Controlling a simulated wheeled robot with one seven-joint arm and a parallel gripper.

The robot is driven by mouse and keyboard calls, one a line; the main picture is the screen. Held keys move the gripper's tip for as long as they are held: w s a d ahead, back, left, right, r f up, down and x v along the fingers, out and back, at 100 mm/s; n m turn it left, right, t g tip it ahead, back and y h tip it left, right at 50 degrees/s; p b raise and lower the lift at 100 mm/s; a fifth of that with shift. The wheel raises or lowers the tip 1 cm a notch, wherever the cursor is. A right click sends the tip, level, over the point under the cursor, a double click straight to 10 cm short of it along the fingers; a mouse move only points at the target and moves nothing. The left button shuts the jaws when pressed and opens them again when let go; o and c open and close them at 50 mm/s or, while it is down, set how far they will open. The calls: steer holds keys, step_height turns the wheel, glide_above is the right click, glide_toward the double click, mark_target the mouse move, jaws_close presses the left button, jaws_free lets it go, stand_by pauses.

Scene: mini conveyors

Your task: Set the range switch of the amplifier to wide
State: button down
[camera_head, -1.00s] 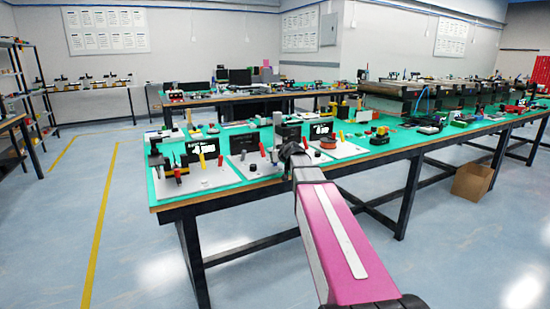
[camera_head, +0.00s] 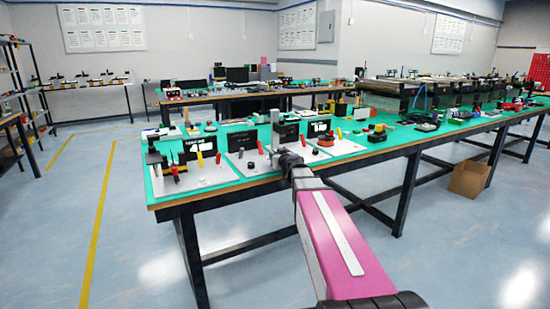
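My pink arm reaches from the bottom right to the front edge of the green-topped bench (camera_head: 240,186). Its dark end, my gripper (camera_head: 287,157), is over the white panels near the middle of the bench. The fingers are too small and dark to tell open from shut. I cannot tell which unit is the amplifier, and no range switch can be made out.
A cardboard box (camera_head: 469,181) is on the floor under the bench. Open floor (camera_head: 150,250) lies to the left. A second bench (camera_head: 230,97) stands behind.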

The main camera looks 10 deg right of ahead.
stand_by(0.4)
steer(key=c, duration=1)
jaws_free()
steer(key=shift+s, duration=0.1)
steer(key=v, duration=1)
steer(key=shift+s, duration=0.35)
steer(key=shift+d, duration=0.1)
steer(key=s+a+f+g, duration=0.4)
steer(key=s+f+g, duration=0.25)
steer(key=f, duration=0.45)
steer(key=s+a+f+g, duration=0.45)
steer(key=s+f, duration=0.25)
steer(key=f, duration=0.5)
steer(key=s+d+f+m+g+h, duration=0.3)
steer(key=s+f+g+h, duration=0.1)
steer(key=s, duration=0.4)
step_height(320, 180, down, 2)
steer(key=shift+s+d+f+m+g+h, duration=0.15)
steer(key=shift+s+d+m+g+h, duration=0.2)
steer(key=shift+h, duration=0.25)
